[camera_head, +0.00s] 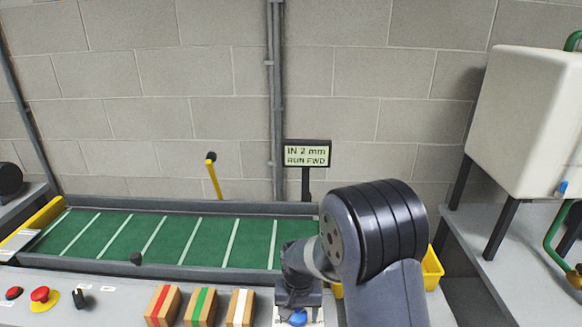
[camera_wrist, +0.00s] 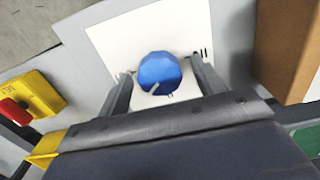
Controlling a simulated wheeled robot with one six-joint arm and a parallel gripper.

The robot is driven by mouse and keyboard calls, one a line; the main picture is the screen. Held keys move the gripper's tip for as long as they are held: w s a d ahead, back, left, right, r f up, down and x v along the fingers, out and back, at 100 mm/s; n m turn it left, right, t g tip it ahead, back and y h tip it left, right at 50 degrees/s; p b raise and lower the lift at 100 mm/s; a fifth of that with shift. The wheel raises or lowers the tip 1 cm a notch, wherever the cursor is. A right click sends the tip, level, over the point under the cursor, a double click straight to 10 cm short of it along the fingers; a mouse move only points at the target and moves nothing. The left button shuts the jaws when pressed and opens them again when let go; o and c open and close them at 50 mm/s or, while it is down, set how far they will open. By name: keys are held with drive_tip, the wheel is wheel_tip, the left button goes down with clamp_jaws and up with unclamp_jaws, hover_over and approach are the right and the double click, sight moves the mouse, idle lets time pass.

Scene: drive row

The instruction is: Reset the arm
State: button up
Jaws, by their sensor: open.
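My gripper (camera_wrist: 162,70) is open in the wrist view, with one finger on each side of a round blue knob (camera_wrist: 159,72). A small gap seems to show between each finger and the knob, but I cannot tell if either touches. The knob sits on a white plate (camera_wrist: 110,45) with small dark marks, and has a pale pointer line low on its face. In the head view my arm bends down over the bench, and the blue knob (camera_head: 297,318) shows at the bottom edge. My fingers are mostly hidden there.
Wooden blocks with red (camera_head: 162,305), green (camera_head: 200,306) and white (camera_head: 240,308) stripes stand left of my gripper. A red button (camera_head: 40,295) is farther left. Behind lies a green belt (camera_head: 150,238), with a sign (camera_head: 307,154) reading "IN 2 mm RUN FWD". A white tank (camera_head: 525,105) stands right.

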drive_tip(key=n+p, duration=0.1)
drive_tip(key=n, duration=0.3)
drive_tip(key=shift+r+p, duration=0.15)
drive_tip(key=shift+p, duration=0.25)
drive_tip(key=n+p, duration=0.3)
drive_tip(key=n, duration=0.1)
drive_tip(key=shift+n, duration=0.3)
drive_tip(key=shift+r+n, duration=0.25)
drive_tip(key=shift+n, duration=0.05)
drive_tip(key=s+r, duration=0.3)
drive_tip(key=r, duration=1)
drive_tip(key=shift+s+d+m, duration=0.3)
drive_tip(key=shift+m, duration=0.1)
drive_tip(key=shift+r, duration=0.1)
